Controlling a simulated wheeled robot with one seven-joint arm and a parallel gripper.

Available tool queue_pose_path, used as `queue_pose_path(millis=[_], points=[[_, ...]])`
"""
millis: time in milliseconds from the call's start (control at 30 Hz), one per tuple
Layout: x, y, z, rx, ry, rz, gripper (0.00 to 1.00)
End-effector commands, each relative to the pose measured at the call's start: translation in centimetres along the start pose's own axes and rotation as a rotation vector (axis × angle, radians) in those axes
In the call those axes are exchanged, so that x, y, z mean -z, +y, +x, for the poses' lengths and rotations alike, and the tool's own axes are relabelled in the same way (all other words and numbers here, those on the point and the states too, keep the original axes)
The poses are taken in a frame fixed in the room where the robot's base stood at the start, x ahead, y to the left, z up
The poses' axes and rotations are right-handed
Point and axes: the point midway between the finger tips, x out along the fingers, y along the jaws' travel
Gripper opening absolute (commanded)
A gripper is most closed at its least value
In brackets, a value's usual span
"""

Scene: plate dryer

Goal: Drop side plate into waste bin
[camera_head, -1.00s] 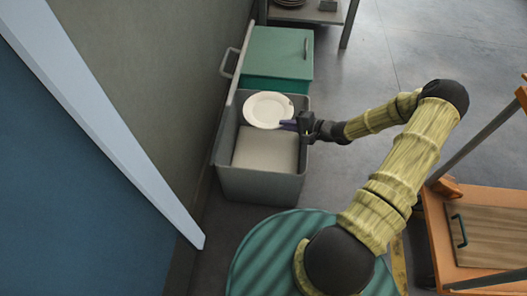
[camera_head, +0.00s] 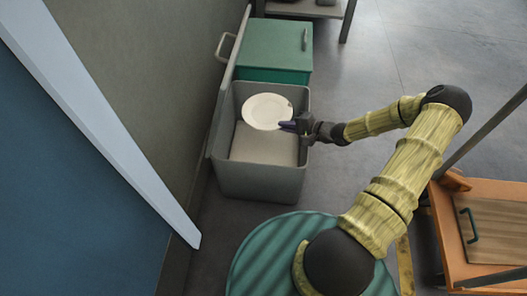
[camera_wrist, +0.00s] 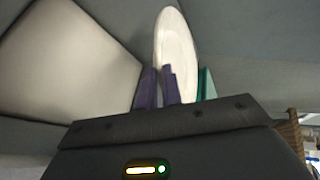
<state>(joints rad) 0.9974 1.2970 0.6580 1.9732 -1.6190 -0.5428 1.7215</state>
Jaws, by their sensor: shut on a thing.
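The white side plate (camera_head: 267,111) is over the far part of the open grey waste bin (camera_head: 262,183) in the head view. My gripper (camera_head: 288,126) reaches in from the right over the bin's right wall and is shut on the plate's near right rim. In the wrist view the plate (camera_wrist: 175,50) shows nearly edge-on, with its rim between the two purple fingers (camera_wrist: 160,88). The bin's pale inner floor (camera_wrist: 75,65) lies to the left there. How high the plate is above the floor is hard to tell.
A closed green bin (camera_head: 275,48) stands just behind the grey one. A wall (camera_head: 165,80) runs along the left. An orange wooden cart (camera_head: 490,235) stands at the right. Open grey floor (camera_head: 345,100) lies right of the bins.

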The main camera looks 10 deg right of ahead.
Motion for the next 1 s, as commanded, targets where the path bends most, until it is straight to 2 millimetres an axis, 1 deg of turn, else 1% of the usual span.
queue_pose_path(millis=[300, 333, 400, 433, 467, 767, 867, 1000], points=[[0.0, 0.0, 0.1, 0.002, 0.0, -0.001, 0.0], [0.0, 0.0, 0.1, 0.002, 0.0, -0.001, 0.11], [0.0, 0.1, 0.1, 0.002, 0.0, -0.001, 0.25], [0.0, 0.1, 0.1, 0.002, 0.0, -0.001, 0.31], [0.0, 0.1, 0.1, 0.001, 0.0, -0.001, 0.33], [0.0, 0.2, -0.1, -0.002, 0.001, 0.001, 0.33], [0.1, 0.1, -0.7, -0.002, 0.001, 0.0, 0.33], [0.1, -0.1, -2.5, -0.003, 0.003, 0.0, 0.33]])
